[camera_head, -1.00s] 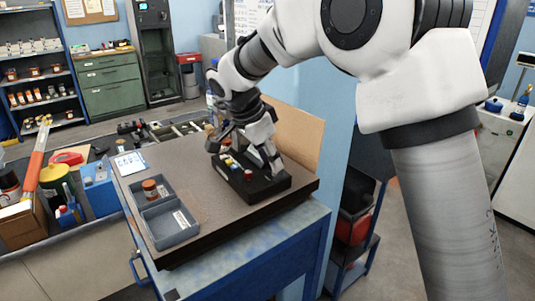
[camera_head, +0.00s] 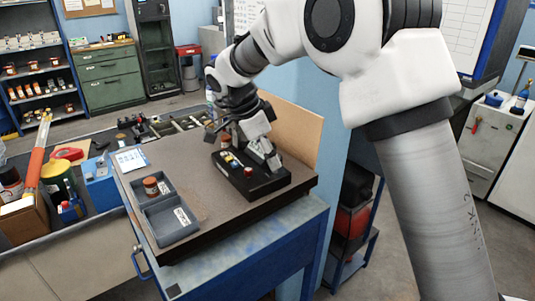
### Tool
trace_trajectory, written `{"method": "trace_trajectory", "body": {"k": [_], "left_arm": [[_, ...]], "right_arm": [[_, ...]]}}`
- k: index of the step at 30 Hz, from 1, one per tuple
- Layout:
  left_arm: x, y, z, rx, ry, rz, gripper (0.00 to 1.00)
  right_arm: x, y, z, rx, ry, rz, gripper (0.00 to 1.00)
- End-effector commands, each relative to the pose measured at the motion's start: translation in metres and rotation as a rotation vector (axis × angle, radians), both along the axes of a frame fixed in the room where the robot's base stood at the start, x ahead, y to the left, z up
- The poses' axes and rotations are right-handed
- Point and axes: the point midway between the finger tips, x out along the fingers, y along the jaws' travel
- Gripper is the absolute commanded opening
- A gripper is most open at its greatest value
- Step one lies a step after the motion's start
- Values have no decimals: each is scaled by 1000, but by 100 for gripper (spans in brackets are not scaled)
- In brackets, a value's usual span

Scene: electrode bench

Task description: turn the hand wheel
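A black fixture (camera_head: 262,187) lies on the brown bench top, with small yellow, blue and white parts and a red knob (camera_head: 248,171) on it. I cannot make out a hand wheel for certain; the gripper hides the back of the fixture. My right gripper (camera_head: 242,150) is over the back of the fixture, pointing down. Its fingers are spread apart, one to the left and one over the fixture's right end. I cannot tell whether it touches anything. My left gripper is not in view.
A grey two-compartment tray (camera_head: 170,236) with a brown-red jar (camera_head: 151,186) stands at the bench's front left. A white card (camera_head: 131,161) lies behind it. A brown board (camera_head: 291,130) stands along the bench's back right edge. The middle of the bench top (camera_head: 195,170) is clear.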

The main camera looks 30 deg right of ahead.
Motion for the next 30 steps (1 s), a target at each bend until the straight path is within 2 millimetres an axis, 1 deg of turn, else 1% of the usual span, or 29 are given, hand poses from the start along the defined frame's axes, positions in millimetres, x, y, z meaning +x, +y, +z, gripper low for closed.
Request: {"method": "trace_trajectory", "body": {"k": [1,2,17,19,23,30], "left_arm": [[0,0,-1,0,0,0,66],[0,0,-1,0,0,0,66],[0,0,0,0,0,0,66],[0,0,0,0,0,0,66],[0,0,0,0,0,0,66],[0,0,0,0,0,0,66]], "right_arm": [[-5,0,-5,3,21,-6,46],[-5,0,-5,2,22,-5,46],[-2,0,-1,1,9,-2,46],[-2,1,2,0,8,-1,46],[1,8,19,-1,5,-1,46],[9,30,74,-1,7,-1,46]]}}
